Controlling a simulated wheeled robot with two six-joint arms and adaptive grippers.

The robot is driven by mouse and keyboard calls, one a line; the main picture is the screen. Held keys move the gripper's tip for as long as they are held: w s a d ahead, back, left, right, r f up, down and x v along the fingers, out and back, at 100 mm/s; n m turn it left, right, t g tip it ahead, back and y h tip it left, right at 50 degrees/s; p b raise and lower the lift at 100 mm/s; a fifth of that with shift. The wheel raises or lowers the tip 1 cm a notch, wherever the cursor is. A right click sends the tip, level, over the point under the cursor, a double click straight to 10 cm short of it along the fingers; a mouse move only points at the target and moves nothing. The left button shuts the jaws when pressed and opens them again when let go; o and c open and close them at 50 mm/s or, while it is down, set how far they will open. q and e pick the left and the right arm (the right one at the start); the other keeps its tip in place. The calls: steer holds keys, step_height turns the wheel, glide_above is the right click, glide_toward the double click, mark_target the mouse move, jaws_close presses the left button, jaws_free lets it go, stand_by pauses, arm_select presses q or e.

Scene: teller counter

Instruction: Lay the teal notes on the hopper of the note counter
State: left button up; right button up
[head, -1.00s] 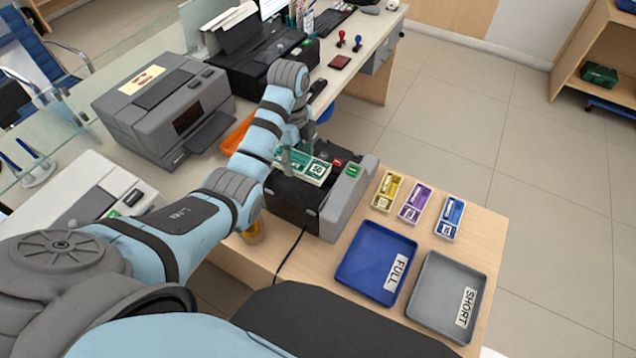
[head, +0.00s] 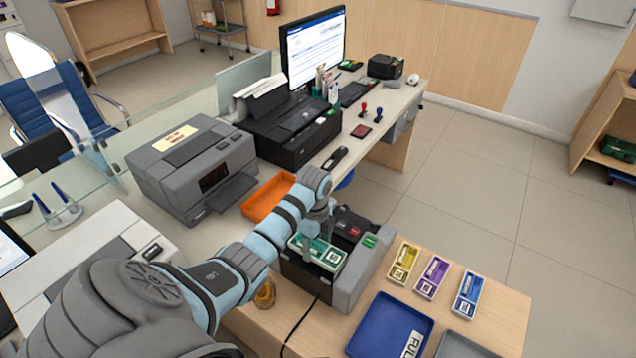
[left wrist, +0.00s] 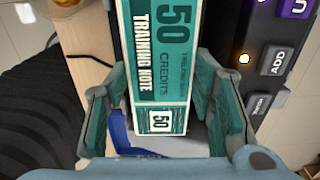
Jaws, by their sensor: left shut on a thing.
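The teal notes (head: 326,254) are a banded stack printed "50", at the top of the dark grey note counter (head: 352,284). My left gripper (head: 316,230) is shut on them from above. In the left wrist view the notes (left wrist: 160,62) run lengthwise between the two fingers (left wrist: 165,108), face up, with the counter's buttons (left wrist: 270,62) to the right. The hopper under the notes is mostly hidden by the notes and my arm. I cannot tell whether the notes touch it. My right gripper is not in view.
Yellow (head: 402,264), purple (head: 433,276) and blue (head: 468,293) note holders stand right of the counter. A blue FULL tray (head: 385,325) and a grey tray (head: 465,347) lie in front. An orange tray (head: 262,205) and a grey printer-like machine (head: 190,165) are behind to the left.

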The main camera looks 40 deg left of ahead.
arm_select(q)
step_height(320, 180, down, 3)
steer(key=shift+s+r+b, duration=0.1)
steer(key=shift+b, duration=0.35)
steer(key=shift+r+p, duration=0.25)
steer(key=shift+p, duration=0.05)
steer(key=shift+c, duration=0.6)
steer(key=shift+f, duration=0.15)
steer(key=o, duration=1.3)
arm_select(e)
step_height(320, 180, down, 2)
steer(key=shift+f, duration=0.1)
